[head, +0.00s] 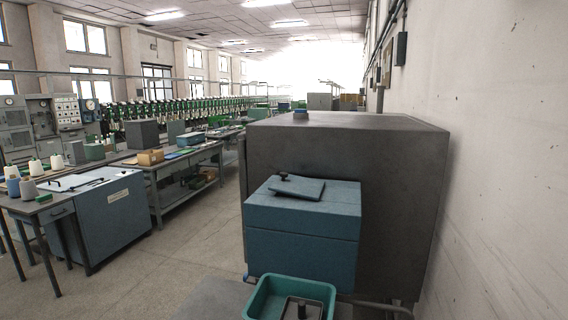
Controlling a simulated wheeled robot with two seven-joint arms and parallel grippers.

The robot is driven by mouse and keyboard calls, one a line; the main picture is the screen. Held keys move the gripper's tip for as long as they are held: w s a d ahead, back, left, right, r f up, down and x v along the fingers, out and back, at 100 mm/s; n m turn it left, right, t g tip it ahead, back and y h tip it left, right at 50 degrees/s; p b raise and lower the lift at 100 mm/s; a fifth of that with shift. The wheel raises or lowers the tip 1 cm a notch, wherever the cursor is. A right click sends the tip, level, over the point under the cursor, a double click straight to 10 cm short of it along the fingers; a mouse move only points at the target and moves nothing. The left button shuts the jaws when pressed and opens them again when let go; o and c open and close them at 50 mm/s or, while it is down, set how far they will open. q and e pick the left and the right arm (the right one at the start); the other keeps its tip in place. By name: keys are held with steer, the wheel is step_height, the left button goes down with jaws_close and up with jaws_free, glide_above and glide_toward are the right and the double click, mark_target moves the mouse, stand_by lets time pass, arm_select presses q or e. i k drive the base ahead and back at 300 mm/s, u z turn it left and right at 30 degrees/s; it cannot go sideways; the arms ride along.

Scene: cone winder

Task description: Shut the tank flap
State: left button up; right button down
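The tank appears to be the blue box (303,237) fixed to the front of a large dark grey cabinet. Neither of my grippers is in view.
The grey cabinet (400,170) fills the space behind the tank, close to the right wall. A green tray (262,293) with a dark-framed item sits below the tank. Worktables (190,165) and a blue cabinet (110,220) stand left. Open floor (190,255) lies between.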

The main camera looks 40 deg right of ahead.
mark_target(296, 186)
steer(key=z, duration=0.3)
steer(key=i, duration=0.3)
steer(key=z, duration=1.65)
steer(key=i, duration=0.55)
steer(key=u, duration=1.85)
